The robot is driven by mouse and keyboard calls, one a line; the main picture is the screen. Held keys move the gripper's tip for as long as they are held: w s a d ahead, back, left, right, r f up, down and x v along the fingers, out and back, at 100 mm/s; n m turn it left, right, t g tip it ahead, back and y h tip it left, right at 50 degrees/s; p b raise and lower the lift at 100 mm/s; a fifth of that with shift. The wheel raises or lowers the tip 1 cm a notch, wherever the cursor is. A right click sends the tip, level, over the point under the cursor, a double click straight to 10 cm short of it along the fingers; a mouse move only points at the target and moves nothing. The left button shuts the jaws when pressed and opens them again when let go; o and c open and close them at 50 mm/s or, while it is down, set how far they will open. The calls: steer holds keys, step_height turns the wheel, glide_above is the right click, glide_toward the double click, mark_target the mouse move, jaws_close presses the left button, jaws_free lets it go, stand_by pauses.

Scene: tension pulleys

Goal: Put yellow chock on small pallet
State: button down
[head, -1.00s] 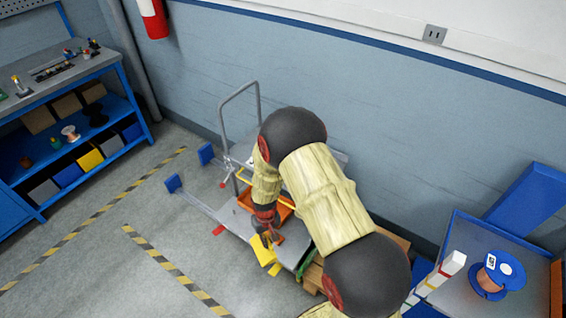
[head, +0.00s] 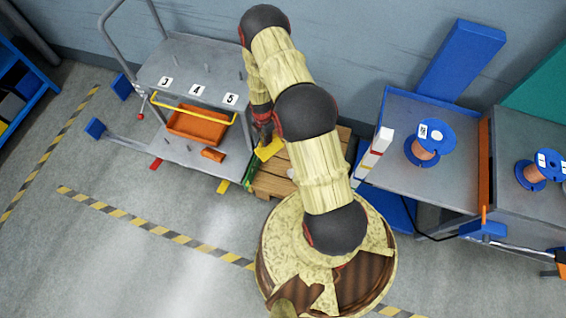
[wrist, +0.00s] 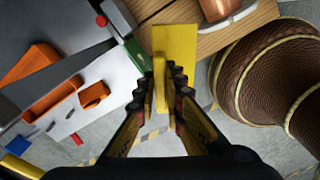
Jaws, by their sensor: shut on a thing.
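The yellow chock (head: 269,149) is held in my gripper (head: 262,134), beside the right end of the grey cart. In the wrist view my gripper (wrist: 163,95) is shut on the chock (wrist: 175,48), which stretches away from the fingertips. The small wooden pallet (head: 272,182) lies on the floor right of the cart, partly hidden by my arm. In the wrist view the chock overlaps the pallet's slats (wrist: 235,38) at their left edge. The gap between chock and pallet is unclear.
The grey cart (head: 178,151) carries an orange bin (head: 197,127) and a small orange piece (head: 213,155). A copper spool (wrist: 216,9) shows over the pallet in the wrist view. A bench with a blue spool (head: 428,140) stands right.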

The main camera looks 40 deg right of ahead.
steer(key=d+f+n, duration=0.1)
steer(key=f+n, duration=0.1)
steer(key=s+d+f+n+b, duration=0.1)
steer(key=d+f, duration=0.1)
steer(key=f, duration=0.1)
steer(key=s+d+f+n, duration=0.1)
steer(key=d+f+n, duration=0.1)
steer(key=shift+d+f+n+b, duration=0.15)
steer(key=shift+f+n+b, duration=0.15)
steer(key=shift+b, duration=0.1)
step_height(320, 180, down, 18)
steer(key=b, duration=0.6)
steer(key=shift+d+f+b, duration=0.1)
steer(key=shift+b, duration=0.3)
steer(key=shift+f, duration=0.2)
steer(key=c, duration=1.9)
jaws_free()
steer(key=shift+s+r, duration=0.1)
